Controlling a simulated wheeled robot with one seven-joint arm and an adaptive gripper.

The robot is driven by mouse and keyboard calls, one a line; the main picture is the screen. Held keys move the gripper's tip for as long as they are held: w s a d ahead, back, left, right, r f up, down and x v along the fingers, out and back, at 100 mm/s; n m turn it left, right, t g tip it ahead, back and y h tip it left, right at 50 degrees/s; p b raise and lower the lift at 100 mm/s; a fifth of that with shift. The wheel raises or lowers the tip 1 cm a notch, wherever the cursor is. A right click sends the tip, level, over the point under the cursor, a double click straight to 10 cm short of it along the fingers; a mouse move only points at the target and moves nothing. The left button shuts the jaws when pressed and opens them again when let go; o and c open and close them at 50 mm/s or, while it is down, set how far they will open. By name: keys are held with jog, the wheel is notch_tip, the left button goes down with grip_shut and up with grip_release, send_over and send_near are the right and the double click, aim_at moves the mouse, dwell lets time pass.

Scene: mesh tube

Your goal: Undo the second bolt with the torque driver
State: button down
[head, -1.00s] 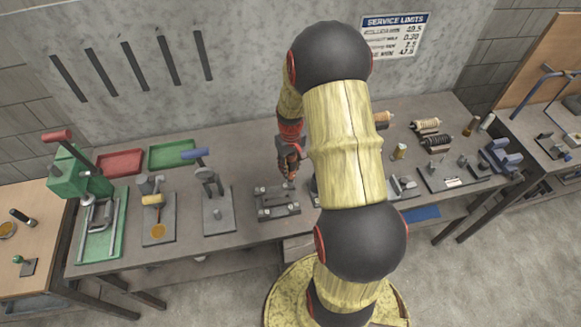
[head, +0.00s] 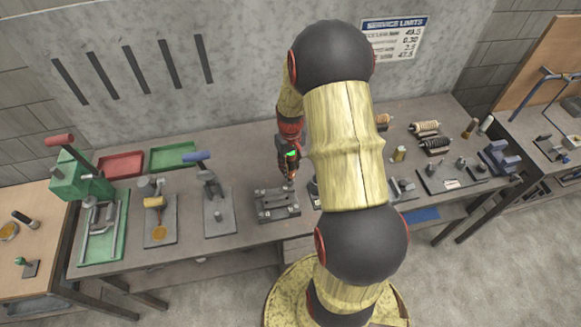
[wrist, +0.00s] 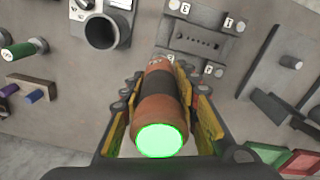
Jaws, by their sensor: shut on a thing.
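My gripper (wrist: 158,92) is shut around the torque driver (wrist: 158,108), which has an orange-brown body, a dark middle band and a bright green end. In the head view my gripper (head: 289,160) points down over the rear right corner of the bolt fixture (head: 277,212). The fixture also shows in the wrist view, a grey plate (wrist: 200,58) with labelled corner bolts and a row of holes. The driver's far end covers the fixture's near left corner. The driver's tip and the bolt under it are hidden, so contact cannot be told.
A lever stand (head: 217,216) is left of the fixture, and another small stand (head: 160,228) beyond it. Red (head: 121,165) and green (head: 172,155) trays lie behind. More small fixtures (head: 455,176) stand at the right. Bare bench shows in front of the trays.

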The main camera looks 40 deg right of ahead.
aim_at(291, 159)
jog(key=shift+r+p, duration=1.05)
jog(key=shift+r, duration=1)
jog(key=shift+f, duration=0.1)
